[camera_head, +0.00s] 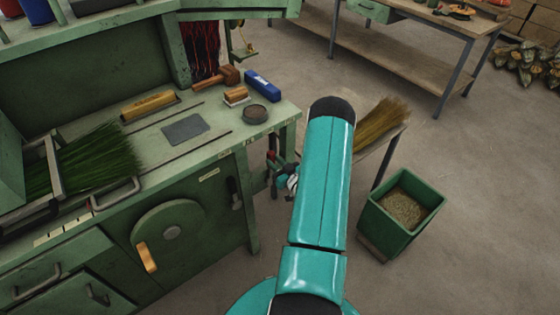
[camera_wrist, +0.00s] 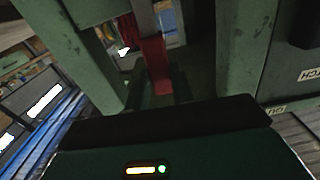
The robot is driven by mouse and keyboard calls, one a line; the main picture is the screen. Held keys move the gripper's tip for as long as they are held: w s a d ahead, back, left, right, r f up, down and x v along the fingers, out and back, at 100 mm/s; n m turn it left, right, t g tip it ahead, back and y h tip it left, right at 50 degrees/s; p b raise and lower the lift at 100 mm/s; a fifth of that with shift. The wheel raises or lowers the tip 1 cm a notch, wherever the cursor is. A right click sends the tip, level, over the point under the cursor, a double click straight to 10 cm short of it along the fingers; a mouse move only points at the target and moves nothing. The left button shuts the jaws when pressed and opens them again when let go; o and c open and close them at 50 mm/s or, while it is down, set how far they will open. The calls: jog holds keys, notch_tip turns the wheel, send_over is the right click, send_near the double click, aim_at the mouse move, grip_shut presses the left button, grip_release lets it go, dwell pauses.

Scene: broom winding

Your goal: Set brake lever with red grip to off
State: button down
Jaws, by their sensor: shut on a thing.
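The brake lever's red grip (camera_wrist: 155,65) hangs from a grey metal bar in the upper middle of the wrist view, between green frame posts. In the head view, a small red part (camera_head: 272,157) shows at the right end of the green bench. My gripper (camera_head: 288,181) is there, partly hidden behind my teal arm. It is shut on the red grip, but its fingertips are dark and hard to make out in the wrist view. The lever's off mark cannot be read.
The green workbench (camera_head: 215,150) carries a mallet (camera_head: 216,78), a blue block (camera_head: 262,84) and green bristles (camera_head: 88,158). A green bin (camera_head: 401,212) and a straw broom head (camera_head: 381,120) are right of my arm. Open floor lies farther right.

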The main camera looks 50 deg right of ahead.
jog(key=shift+a+n, duration=0.3)
jog(key=shift+a, duration=0.1)
jog(key=shift+w, duration=0.1)
jog(key=c, duration=1.2)
grip_release()
jog(key=shift+a, duration=0.1)
jog(key=v, duration=1.3)
jog(key=shift+s, duration=0.4)
